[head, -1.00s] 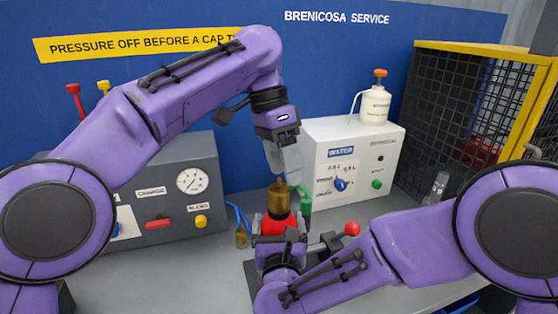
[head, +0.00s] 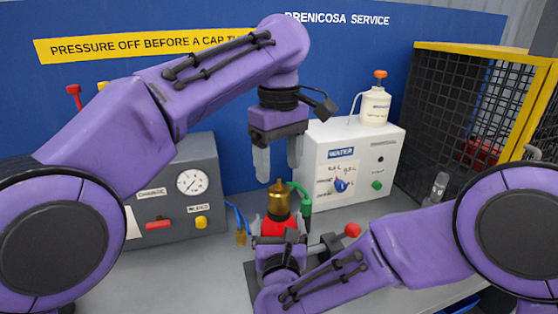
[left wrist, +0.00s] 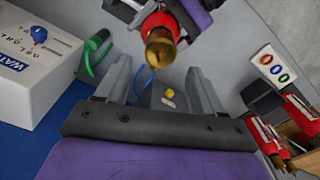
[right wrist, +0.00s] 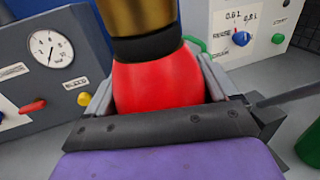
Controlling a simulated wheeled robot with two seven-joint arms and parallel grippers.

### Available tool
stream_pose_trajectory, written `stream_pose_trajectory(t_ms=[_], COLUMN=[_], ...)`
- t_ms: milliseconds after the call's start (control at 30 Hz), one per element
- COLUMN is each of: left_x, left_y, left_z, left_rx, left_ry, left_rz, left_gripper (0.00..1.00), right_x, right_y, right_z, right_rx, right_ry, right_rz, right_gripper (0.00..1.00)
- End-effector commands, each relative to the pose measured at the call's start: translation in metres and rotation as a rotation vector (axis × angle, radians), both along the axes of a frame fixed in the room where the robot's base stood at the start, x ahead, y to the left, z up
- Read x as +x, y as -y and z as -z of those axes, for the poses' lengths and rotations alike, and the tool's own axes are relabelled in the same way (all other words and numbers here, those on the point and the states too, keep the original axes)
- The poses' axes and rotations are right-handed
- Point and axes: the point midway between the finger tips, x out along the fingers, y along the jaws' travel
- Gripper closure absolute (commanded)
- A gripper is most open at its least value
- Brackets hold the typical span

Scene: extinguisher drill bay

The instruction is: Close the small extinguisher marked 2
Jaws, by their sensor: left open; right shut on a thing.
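A small extinguisher with a red body (head: 268,226) and a brass cap (head: 278,197) stands upright at the bench's middle. The cap sits on top of the body. My right gripper (right wrist: 160,100) is shut around the red body, which fills the space between its fingers in the right wrist view. My left gripper (head: 278,163) is open and empty, above the cap and apart from it. The cap also shows beyond the left fingers in the left wrist view (left wrist: 160,44). I see no number 2 on the held extinguisher.
A green hose nozzle (head: 304,198) is close beside the cap. A grey charge panel (head: 178,213) with gauge stands left, a white water box (head: 352,160) behind right. A red-knobbed lever (head: 352,229) is right of the extinguisher. Other red extinguishers (left wrist: 263,135) show in the left wrist view.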

Motion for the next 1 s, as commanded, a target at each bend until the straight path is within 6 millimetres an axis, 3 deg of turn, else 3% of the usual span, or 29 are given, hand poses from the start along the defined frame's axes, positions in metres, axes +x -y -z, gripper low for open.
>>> stream_pose_trajectory(t_ms=[167,600,967,1000], left_x=[0.0,0.0,0.0,0.0], left_y=[0.0,0.0,0.0,0.0], left_z=[0.011,0.076,0.081,0.081], left_rx=[0.0,-0.001,-0.001,-0.001], left_ry=[-0.004,-0.002,-0.002,-0.002], left_rz=[-0.001,0.002,0.003,0.003], left_gripper=[0.32,0.32,0.32,0.45], right_x=[-0.002,-0.002,-0.002,-0.002], right_y=[0.0,0.0,0.0,0.0], right_z=[0.005,0.005,0.005,0.005], right_rx=[-0.004,-0.004,-0.005,-0.005], right_ry=[-0.01,-0.01,-0.01,-0.01], right_rz=[-0.003,-0.003,-0.003,-0.003], right_gripper=[0.98,0.98,0.98,0.98])
